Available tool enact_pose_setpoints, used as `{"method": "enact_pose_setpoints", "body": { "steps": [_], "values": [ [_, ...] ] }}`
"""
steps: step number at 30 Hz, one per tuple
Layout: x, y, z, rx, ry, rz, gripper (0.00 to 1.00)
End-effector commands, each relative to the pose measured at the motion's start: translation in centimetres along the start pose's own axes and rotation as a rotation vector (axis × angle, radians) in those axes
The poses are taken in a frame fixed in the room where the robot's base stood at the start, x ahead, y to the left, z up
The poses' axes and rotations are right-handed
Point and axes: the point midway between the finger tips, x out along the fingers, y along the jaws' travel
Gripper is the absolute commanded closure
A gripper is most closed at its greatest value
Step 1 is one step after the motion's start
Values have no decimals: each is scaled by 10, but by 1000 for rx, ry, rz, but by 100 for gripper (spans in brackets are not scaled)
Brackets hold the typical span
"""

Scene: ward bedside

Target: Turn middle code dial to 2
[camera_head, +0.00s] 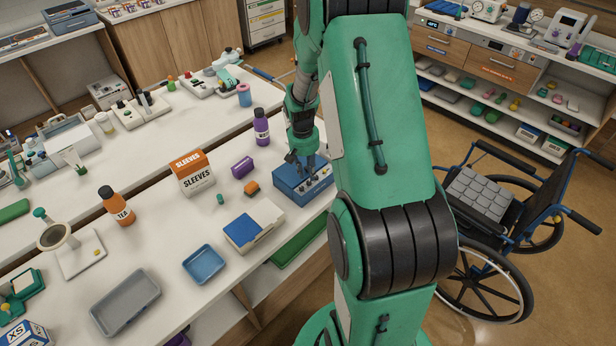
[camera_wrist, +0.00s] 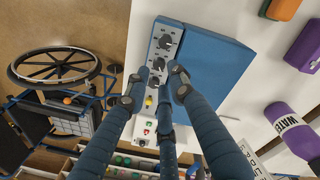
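The blue box (camera_head: 292,187) stands near the counter's edge, below my gripper (camera_head: 303,160) in the head view. In the wrist view its blue top (camera_wrist: 212,62) lies right of a grey panel with a column of three dark dials. The middle dial (camera_wrist: 158,62) sits between the upper dial (camera_wrist: 166,42) and the lower dial (camera_wrist: 155,81). My gripper (camera_wrist: 160,78) has its blue fingers spread, with black tips on either side of the lower part of the dial column. I cannot tell whether any tip touches a dial. The dial's number is too small to read.
A purple bottle (camera_head: 261,128) stands behind the box, and a purple block (camera_head: 243,167) and orange block (camera_head: 251,188) lie left of it. A white-and-blue case (camera_head: 254,228) is in front. A wheelchair (camera_head: 500,215) stands on the floor to the right.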

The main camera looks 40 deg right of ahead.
Motion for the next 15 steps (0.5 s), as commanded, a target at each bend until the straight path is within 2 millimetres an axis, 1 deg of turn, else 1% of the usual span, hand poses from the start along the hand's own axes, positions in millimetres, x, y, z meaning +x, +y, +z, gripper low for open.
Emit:
{"method": "enact_pose_setpoints", "body": {
  "steps": [1,9,15],
  "values": [
    [-9,0,-1,0,3,0,76],
    [-53,0,-1,0,4,-1,76],
    [-75,0,0,0,2,-1,76]
  ]
}}
